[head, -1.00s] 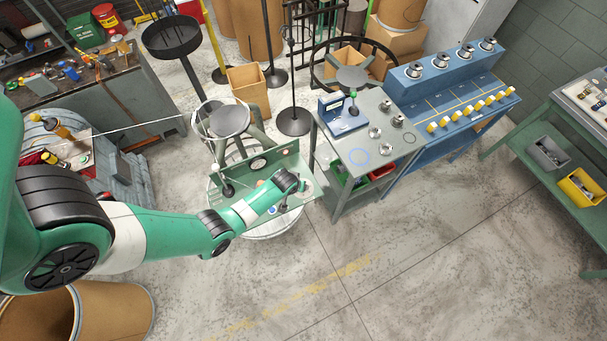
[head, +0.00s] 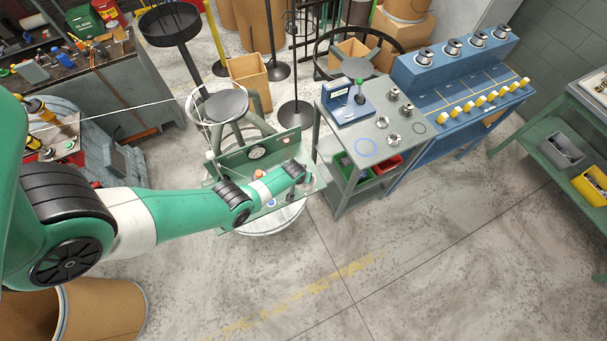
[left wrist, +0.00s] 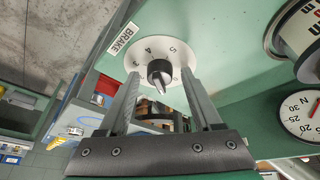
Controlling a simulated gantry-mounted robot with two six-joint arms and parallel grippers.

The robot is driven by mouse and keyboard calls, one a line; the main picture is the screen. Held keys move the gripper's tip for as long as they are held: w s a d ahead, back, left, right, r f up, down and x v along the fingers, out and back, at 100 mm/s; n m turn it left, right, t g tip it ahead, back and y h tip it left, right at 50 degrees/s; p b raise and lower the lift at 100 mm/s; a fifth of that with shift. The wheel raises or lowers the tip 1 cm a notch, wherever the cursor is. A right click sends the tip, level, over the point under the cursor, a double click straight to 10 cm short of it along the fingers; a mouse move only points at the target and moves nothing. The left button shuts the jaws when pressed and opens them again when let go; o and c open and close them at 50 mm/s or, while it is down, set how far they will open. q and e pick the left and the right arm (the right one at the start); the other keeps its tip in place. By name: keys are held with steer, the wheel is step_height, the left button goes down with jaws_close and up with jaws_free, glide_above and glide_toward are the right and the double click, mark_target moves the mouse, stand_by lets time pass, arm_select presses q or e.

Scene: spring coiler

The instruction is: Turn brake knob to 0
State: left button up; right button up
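The brake knob (left wrist: 159,73) is black with a pale pointer, on a round white dial (left wrist: 150,53) with numbers. A BRAKE label (left wrist: 122,38) sits beside the dial. The pointer aims down in the left wrist view; the number at its tip is hard to read. My left gripper (left wrist: 160,80) is open, its fingers on either side of the knob in that view; I cannot tell whether they touch it. In the head view my left arm reaches over the green machine panel (head: 235,160), hiding the knob. My right gripper is not in view.
A gauge (left wrist: 303,113) and a larger round instrument (left wrist: 296,42) sit right of the dial. In the head view, a wire spool stand (head: 226,106) is behind the panel. A grey bench (head: 378,137) stands to its right. The floor in front is clear.

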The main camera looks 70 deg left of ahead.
arm_select(q)
jaws_close()
steer(key=shift+w+d+f+n+g+y+b, duration=0.1)
steer(key=shift+n+g+y+b, duration=0.1)
steer(key=shift+n+b, duration=0.45)
steer(key=shift+w+n+g+y+b, duration=0.1)
steer(key=shift+n+g+b, duration=0.1)
steer(key=shift+n+b, duration=0.4)
steer(key=shift+n+g, duration=0.3)
steer(key=shift+n, duration=0.55)
steer(key=shift+n+g, duration=0.3)
steer(key=shift+n, duration=0.5)
